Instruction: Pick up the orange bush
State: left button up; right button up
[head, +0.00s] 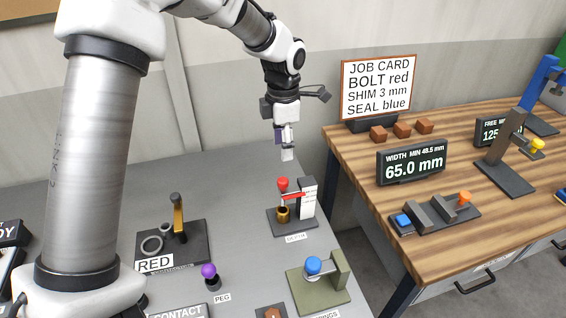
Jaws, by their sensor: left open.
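A small orange-brown ring-like piece (283,214), which looks like the bush, stands on the dark depth gauge base (301,226), under a red-knobbed plunger (283,185). My left gripper (287,150) hangs above and behind that gauge, fingers pointing down, apart from it. It is open, and I see nothing between its fingers. Other orange pieces show: an orange knob (464,197) on the wooden bench's fixture, and an orange-brown piece (272,313) cut off at the bottom edge. I cannot tell for certain which one is the bush. My right gripper is out of view.
The grey table holds a RED-labelled stand (172,246) with dark rings, a purple-topped peg (210,274) and an olive fixture with a blue knob (314,267). A wooden bench (440,250) with displays stands at right, across a gap. The grey tabletop behind the gauge is clear.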

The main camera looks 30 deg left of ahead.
aim_at(282, 213)
jog(key=k+l, duration=0.8)
jog(key=k, duration=0.05)
